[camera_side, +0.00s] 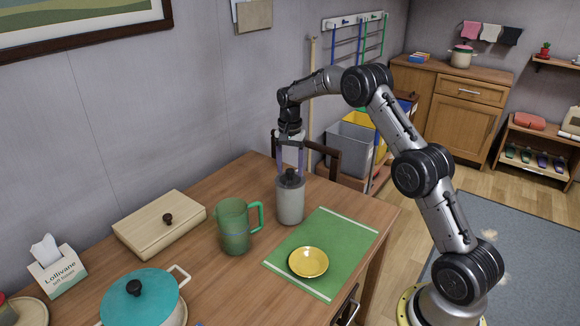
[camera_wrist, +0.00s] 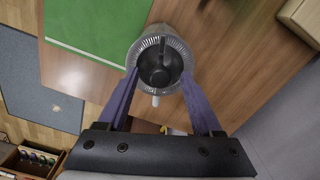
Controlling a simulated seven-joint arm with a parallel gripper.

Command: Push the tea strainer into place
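The tea strainer seems to be the black round piece with a raised knob (camera_wrist: 160,65) on top of a grey cylindrical vessel (camera_side: 290,205); its black top (camera_side: 291,179) also shows in the side view. The vessel stands upright on the table. In the wrist view its grey slotted rim (camera_wrist: 140,44) surrounds the black piece. My gripper (camera_side: 291,172) points straight down over the vessel. Its two purple fingers are wide apart, with tips at either side of the black piece in the wrist view (camera_wrist: 160,78). I cannot tell whether they touch it.
A green jug (camera_side: 233,228) stands close left of the vessel. A green mat (camera_side: 345,240) with a yellow saucer (camera_side: 308,262) lies at its right front. A wooden box (camera_side: 160,225), a tissue box (camera_side: 57,270) and a teal-lidded pot (camera_side: 140,298) are farther left.

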